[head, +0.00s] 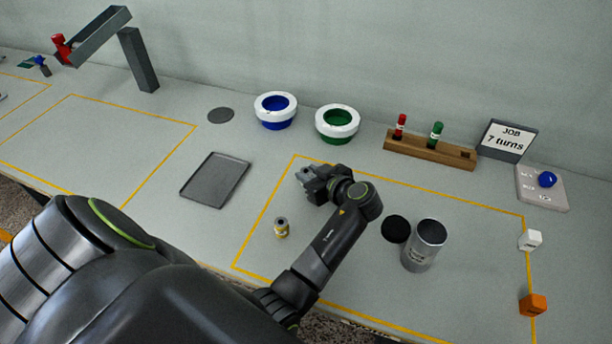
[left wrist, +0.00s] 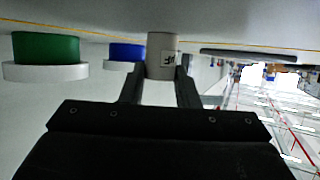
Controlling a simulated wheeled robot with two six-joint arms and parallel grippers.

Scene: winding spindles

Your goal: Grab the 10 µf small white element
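My left gripper (head: 313,182) is low over the table inside the yellow-outlined area. Its fingers (left wrist: 160,90) close on both sides of a small off-white cylinder (left wrist: 162,55) with a dark-printed label. The label is partly readable and seems to end in "F"; I cannot read a number. In the head view this cylinder is mostly hidden at the fingertips. A small white block (head: 530,240) with an unreadable label stands at the right on the yellow line. My right gripper is not in view.
A gold spool (head: 281,228), a dark disc (head: 396,229) and an open metal can (head: 424,245) are near my left arm. A grey tray (head: 215,180), blue bowl (head: 276,111), green bowl (head: 337,123) and wooden rack (head: 429,150) stand behind. An orange block (head: 533,304) is at right.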

